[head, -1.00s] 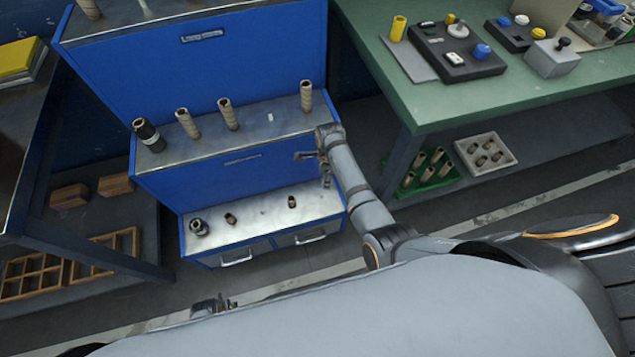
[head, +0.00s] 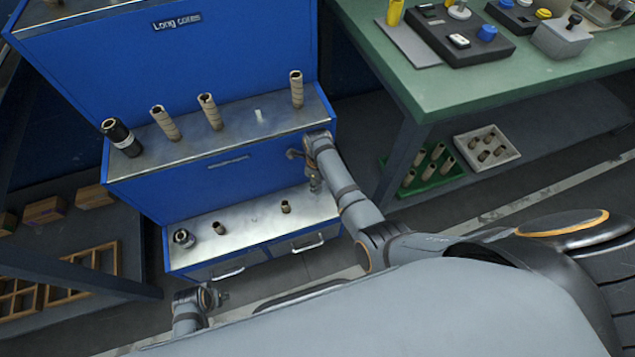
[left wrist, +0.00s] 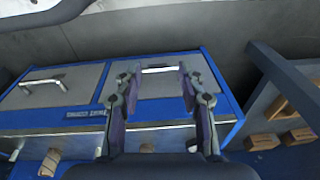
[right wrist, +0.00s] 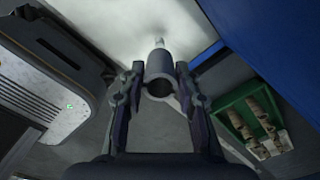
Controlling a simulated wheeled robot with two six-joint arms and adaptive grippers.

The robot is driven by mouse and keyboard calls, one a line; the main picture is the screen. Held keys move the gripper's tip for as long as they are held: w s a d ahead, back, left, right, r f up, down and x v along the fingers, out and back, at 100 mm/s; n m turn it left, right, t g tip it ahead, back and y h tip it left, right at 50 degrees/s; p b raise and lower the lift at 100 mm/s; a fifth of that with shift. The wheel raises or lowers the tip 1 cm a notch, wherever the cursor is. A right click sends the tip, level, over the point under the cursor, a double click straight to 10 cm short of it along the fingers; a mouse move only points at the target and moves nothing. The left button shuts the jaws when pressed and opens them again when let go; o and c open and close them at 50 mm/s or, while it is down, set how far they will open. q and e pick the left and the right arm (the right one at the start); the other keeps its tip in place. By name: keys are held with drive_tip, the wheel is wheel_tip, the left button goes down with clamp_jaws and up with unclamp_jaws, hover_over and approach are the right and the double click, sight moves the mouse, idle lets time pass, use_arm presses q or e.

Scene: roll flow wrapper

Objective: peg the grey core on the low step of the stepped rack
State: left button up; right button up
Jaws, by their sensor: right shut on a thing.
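The grey core (right wrist: 160,72) is a short hollow tube held between the fingers of my right gripper (right wrist: 157,85), its open end facing the right wrist camera. In the head view my right gripper (head: 308,172) is over the right end of the low step (head: 255,222) of the blue stepped rack (head: 195,182). A pale upright peg (right wrist: 160,43) shows just beyond the core in the right wrist view. I cannot tell whether core and peg touch. My left gripper (left wrist: 157,95) is open and empty, facing the rack's drawer fronts; it also shows low in the head view (head: 222,297).
On the low step stand a dark core (head: 184,238) and two brown cores (head: 219,228) (head: 286,207). The middle step has tall brown cores (head: 210,112), a black one (head: 121,137) and a bare peg (head: 259,115). A green bench (head: 430,95) stands right.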

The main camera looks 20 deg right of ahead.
wheel_tip(320, 180, down, 3)
drive_tip(key=b, duration=0.3)
drive_tip(key=shift+f, duration=0.2)
use_arm(q)
wheel_tip(320, 180, up, 12)
drive_tip(key=w+d, duration=0.1)
drive_tip(key=d, duration=0.1)
drive_tip(key=shift+d, duration=0.4)
drive_tip(key=shift+r, duration=0.25)
use_arm(e)
drive_tip(key=shift+r, duration=0.1)
use_arm(q)
drive_tip(key=shift+f, duration=0.1)
use_arm(e)
drive_tip(key=shift+f, duration=0.2)
drive_tip(key=shift+f, duration=0.25)
use_arm(q)
drive_tip(key=shift+f, duration=0.1)
use_arm(e)
drive_tip(key=shift+f, duration=0.15)
use_arm(q)
drive_tip(key=shift+f, duration=0.15)
use_arm(e)
drive_tip(key=shift+f, duration=0.5)
